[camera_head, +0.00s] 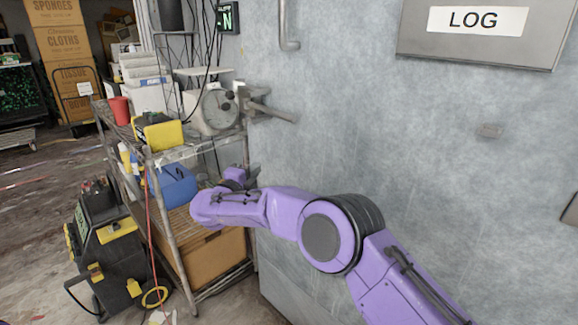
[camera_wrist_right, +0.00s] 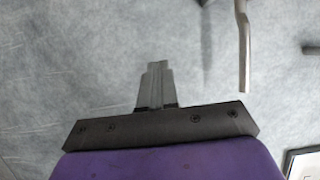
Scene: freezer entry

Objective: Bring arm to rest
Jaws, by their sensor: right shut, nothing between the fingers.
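My right arm (camera_head: 330,235) is purple and comes in from the bottom right of the head view. It stretches left in front of the grey wall toward the metal shelf rack. Its gripper end lies near the rack's front right side, and the fingers are hard to make out there. In the right wrist view my right gripper (camera_wrist_right: 155,85) shows with its grey fingers together and nothing between them. The fingers point at the mottled grey wall (camera_wrist_right: 60,60). My left gripper is in neither view.
The metal rack (camera_head: 195,150) holds a yellow box (camera_head: 158,132), a red cup (camera_head: 120,110) and a blue case (camera_head: 173,186). A black and yellow machine (camera_head: 105,255) stands on the floor at left. A pipe (camera_wrist_right: 243,50) hangs on the wall. A LOG panel (camera_head: 480,45) is mounted at upper right.

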